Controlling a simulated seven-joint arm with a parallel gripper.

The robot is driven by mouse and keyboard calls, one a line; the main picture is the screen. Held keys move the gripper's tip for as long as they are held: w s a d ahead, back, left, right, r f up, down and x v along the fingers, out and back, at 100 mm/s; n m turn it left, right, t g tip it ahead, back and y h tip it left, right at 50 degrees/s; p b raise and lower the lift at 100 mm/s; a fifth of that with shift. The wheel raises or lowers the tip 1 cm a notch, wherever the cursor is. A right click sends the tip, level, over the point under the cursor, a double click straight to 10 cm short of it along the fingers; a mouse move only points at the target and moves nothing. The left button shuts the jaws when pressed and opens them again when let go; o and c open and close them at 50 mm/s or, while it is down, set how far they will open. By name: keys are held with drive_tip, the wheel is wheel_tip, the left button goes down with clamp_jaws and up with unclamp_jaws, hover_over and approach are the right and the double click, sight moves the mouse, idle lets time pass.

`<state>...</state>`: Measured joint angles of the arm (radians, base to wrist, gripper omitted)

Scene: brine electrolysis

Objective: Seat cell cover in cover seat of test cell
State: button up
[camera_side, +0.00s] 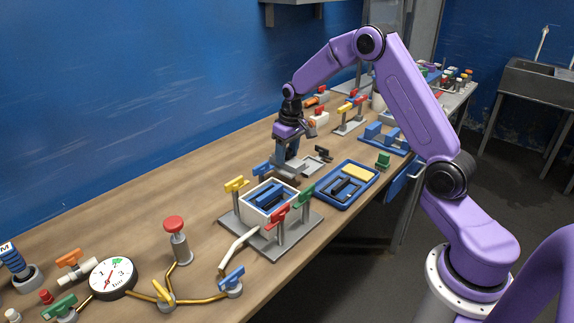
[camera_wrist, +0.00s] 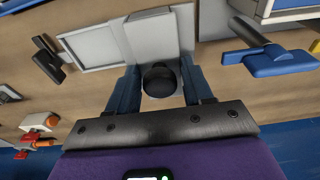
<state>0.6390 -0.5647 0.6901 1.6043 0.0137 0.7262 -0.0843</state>
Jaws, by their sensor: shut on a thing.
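The cell cover is a pale grey plate (camera_wrist: 152,36) with a round black knob (camera_wrist: 158,78), seen in the wrist view. My gripper (camera_wrist: 159,90) is shut on the cover, its blue fingers on either side of the knob. In the side view my gripper (camera_side: 291,152) points down over the bench, with the grey cover (camera_side: 289,169) below it. The test cell (camera_side: 260,209) is a white open box with blue parts inside, nearer the camera and left of my gripper. Its corner shows at the wrist view's top right (camera_wrist: 290,14). The cover seat is not clearly visible.
A flat grey tray (camera_wrist: 92,46) lies beside the cover. Valves with yellow (camera_side: 236,184), blue (camera_side: 263,169), red (camera_side: 278,214) and green (camera_side: 306,190) handles surround the cell. A blue tray (camera_side: 331,203) with a yellow block lies to its right.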

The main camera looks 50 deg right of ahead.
wheel_tip(320, 180, up, 21)
drive_tip(key=s+a+n+g+y, duration=0.1)
drive_tip(key=s+a+n, duration=0.6)
drive_tip(key=s+n, duration=0.3)
drive_tip(key=s+a+n, duration=0.8)
drive_tip(key=s, duration=0.4)
hover_over(269, 192)
wheel_tip(269, 192, down, 15)
drive_tip(key=shift+s+d+f, duration=0.1)
drive_tip(key=shift+f, duration=1.55)
drive_tip(key=shift+f, duration=0.15)
